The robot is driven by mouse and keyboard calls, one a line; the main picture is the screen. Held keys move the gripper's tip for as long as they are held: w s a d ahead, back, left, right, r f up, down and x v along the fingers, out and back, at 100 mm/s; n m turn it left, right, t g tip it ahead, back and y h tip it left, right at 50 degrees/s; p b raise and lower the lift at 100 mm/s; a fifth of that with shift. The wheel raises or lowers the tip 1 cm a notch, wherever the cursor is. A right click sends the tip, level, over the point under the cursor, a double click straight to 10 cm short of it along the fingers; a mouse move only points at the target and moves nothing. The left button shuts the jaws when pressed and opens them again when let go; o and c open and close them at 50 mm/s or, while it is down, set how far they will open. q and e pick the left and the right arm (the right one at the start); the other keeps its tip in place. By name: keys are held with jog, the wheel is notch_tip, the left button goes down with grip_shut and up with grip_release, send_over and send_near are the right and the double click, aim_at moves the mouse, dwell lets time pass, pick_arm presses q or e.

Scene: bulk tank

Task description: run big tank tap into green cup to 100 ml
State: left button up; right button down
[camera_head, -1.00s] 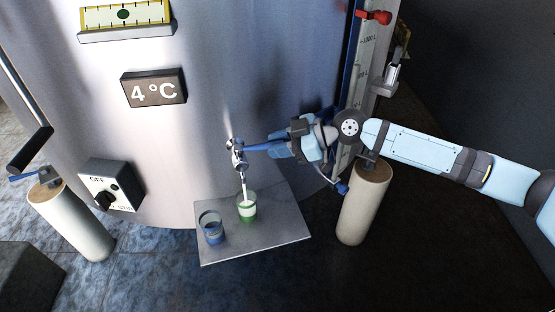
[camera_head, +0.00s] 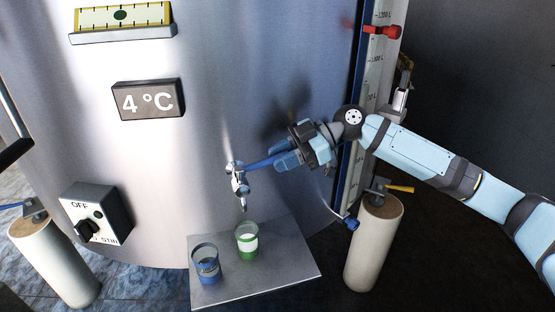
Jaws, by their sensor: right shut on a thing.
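The big tank (camera_head: 240,90) is a tall shiny metal cylinder. Its small metal tap (camera_head: 238,184) sticks out low on the front, with a blue lever (camera_head: 259,164) pointing right. My right gripper (camera_head: 280,160) is shut on this lever. No milk stream shows below the spout. The green cup (camera_head: 247,241) stands upright on the metal shelf (camera_head: 262,277) just under the spout, apart from it, with white milk inside. Its graduations are too small to read. My left gripper is not in view.
A blue cup (camera_head: 205,264) stands left of the green cup on the shelf. A switch box (camera_head: 97,213) and a 4 °C display (camera_head: 149,100) are on the tank. Pale posts stand left (camera_head: 55,262) and right (camera_head: 375,243). A gauge with a red clip (camera_head: 382,31) is at right.

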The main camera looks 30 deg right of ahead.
jog(key=c, duration=1)
grip_release()
jog(key=shift+o, duration=0.2)
jog(key=v, duration=1.3)
jog(key=shift+d, duration=0.4)
jog(key=shift+d+r, duration=0.1)
jog(key=shift+r, duration=0.1)
